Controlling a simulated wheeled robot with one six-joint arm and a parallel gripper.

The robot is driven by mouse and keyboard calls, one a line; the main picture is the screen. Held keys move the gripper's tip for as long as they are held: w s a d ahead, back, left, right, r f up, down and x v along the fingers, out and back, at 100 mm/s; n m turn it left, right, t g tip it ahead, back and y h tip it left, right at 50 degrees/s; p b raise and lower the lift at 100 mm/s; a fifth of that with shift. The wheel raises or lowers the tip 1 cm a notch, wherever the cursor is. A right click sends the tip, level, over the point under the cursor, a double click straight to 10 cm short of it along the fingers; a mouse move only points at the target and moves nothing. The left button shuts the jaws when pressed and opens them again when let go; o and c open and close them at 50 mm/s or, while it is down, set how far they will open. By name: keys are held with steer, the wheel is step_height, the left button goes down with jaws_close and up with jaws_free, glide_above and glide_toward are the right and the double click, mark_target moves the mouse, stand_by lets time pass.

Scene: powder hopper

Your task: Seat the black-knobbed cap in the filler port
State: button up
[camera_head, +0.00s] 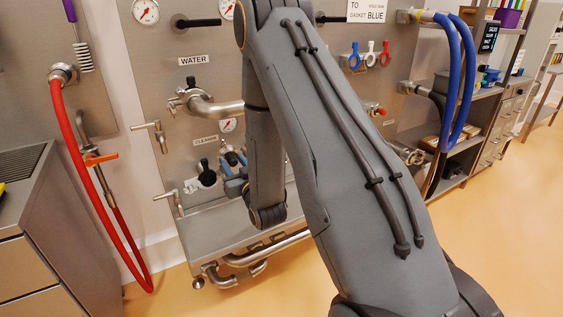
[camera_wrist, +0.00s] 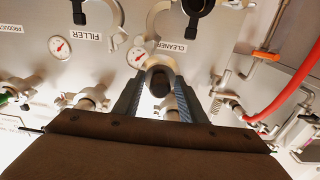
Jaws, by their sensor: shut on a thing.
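My gripper (camera_wrist: 160,88) is shut on the black-knobbed cap (camera_wrist: 160,82), whose dark middle and pale metal rim show between the two fingers in the wrist view. The FILLER label (camera_wrist: 84,36) is left of my fingers in the wrist view. A black part and a pale curved rim of the filler port (camera_wrist: 101,20) show at the top edge; its opening is out of the frame. My arm hides it in the head view.
The CLEANER label (camera_wrist: 172,47) and its gauge (camera_wrist: 137,56) lie just beyond my fingertips. Pipe stubs (camera_wrist: 92,98) stick out nearby. A red hose (camera_head: 85,175) hangs at the left in the head view. A steel shelf (camera_head: 225,230) runs beneath the ports.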

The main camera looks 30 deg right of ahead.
steer(key=w+d+f, duration=0.1)
steer(key=d+f, duration=0.3)
steer(key=d, duration=0.6)
steer(key=w+d+f, duration=0.1)
steer(key=d+f, duration=0.3)
steer(key=d, duration=0.6)
steer(key=w+b, duration=0.5)
steer(key=w, duration=0.4)
steer(key=shift+a+f, duration=0.15)
steer(key=shift+f, duration=0.25)
steer(key=shift+s+f, duration=0.15)
steer(key=shift+f, duration=0.25)
steer(key=shift+c, duration=0.5)
steer(key=shift+f+b, duration=0.95)
steer(key=shift+f, duration=0.65)
steer(key=shift+f, duration=0.5)
steer(key=o, duration=1.2)
steer(key=shift+o, duration=0.7)
steer(key=shift+a, duration=0.1)
